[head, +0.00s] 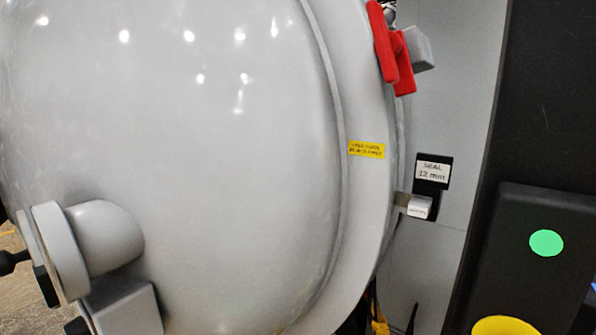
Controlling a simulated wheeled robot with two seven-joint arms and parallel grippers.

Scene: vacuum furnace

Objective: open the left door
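A large grey domed door (200,150) fills the left and middle of the head view. Its thick rim (375,190) runs down its right side and carries a small yellow label (367,150). A red clamp handle (385,45) sits at the top right of the rim, beside a grey block (418,48). I cannot tell whether the clamp is fastened. A small white-faced block (419,207) sits beside the rim, lower down. Much of the door runs out of the picture. Neither my left nor my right gripper shows.
A black panel (545,245) with green and yellow discs is at the right. A grey flanged fitting (100,235) juts out at lower left. Yellow and black cables show below.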

